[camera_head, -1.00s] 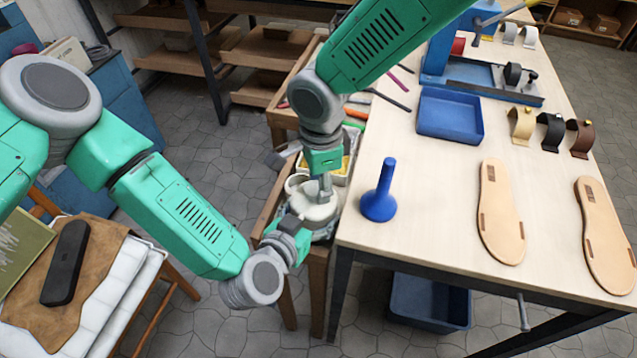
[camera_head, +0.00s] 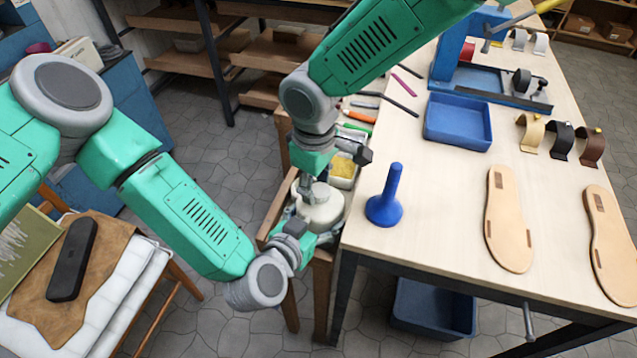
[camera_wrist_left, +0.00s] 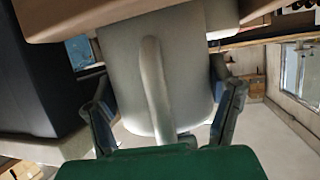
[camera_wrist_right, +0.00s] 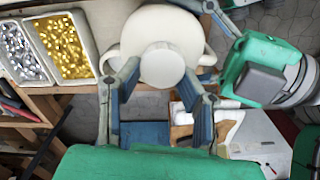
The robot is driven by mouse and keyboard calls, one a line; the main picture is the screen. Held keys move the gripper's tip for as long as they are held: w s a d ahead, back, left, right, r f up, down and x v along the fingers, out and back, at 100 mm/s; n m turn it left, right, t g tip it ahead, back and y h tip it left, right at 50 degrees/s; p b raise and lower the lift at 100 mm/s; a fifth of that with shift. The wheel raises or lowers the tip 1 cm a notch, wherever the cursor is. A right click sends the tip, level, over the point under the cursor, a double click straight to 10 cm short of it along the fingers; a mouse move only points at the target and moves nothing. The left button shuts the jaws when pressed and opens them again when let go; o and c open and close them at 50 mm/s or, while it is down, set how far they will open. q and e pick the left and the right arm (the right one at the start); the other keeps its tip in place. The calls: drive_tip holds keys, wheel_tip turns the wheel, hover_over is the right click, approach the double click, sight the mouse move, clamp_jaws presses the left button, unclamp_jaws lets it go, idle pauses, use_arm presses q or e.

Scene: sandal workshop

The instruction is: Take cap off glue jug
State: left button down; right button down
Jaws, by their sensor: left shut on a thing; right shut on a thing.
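The cream-white glue jug (camera_head: 322,212) stands at the left side of the table, partly behind my arms. My left gripper (camera_head: 303,238) is shut on it from the near side. In the left wrist view, the jug's pale body and handle (camera_wrist_left: 152,85) lie between the two fingers (camera_wrist_left: 165,105). My right gripper (camera_head: 320,180) points down onto the top of the jug. In the right wrist view, its fingers (camera_wrist_right: 160,80) are shut on the round pale cap (camera_wrist_right: 163,65) over the jug's wider body (camera_wrist_right: 150,25). I cannot tell whether the cap is loose from the neck.
A tray of gold and silver pieces (camera_wrist_right: 62,45) is beside the jug. A blue funnel-shaped tool (camera_head: 385,200) stands on the table (camera_head: 440,215) close to its right. A blue bin (camera_head: 457,122) and sandal soles (camera_head: 510,220) lie farther right.

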use_arm(q)
drive_tip(key=shift+s+f, duration=0.1)
drive_tip(key=shift+s, duration=0.05)
use_arm(e)
drive_tip(key=n, duration=0.5)
drive_tip(key=shift+s+a, duration=0.2)
drive_tip(key=shift+a, duration=0.05)
drive_tip(key=n, duration=0.2)
drive_tip(key=shift+s+n, duration=0.15)
drive_tip(key=shift+n, duration=0.25)
use_arm(q)
drive_tip(key=shift+d, duration=0.1)
use_arm(e)
drive_tip(key=n, duration=0.4)
drive_tip(key=shift+s+n, duration=0.25)
drive_tip(key=shift+n, duration=0.15)
drive_tip(key=n, duration=0.2)
drive_tip(key=shift+s+n, duration=0.15)
drive_tip(key=shift+n, duration=0.15)
drive_tip(key=n, duration=0.4)
drive_tip(key=shift+s+d+r+n, duration=0.1)
drive_tip(key=shift+s+d+n, duration=0.1)
drive_tip(key=shift+n, duration=0.1)
drive_tip(key=n, duration=0.6)
drive_tip(key=shift+s+d, duration=0.1)
drive_tip(key=shift+d, duration=0.15)
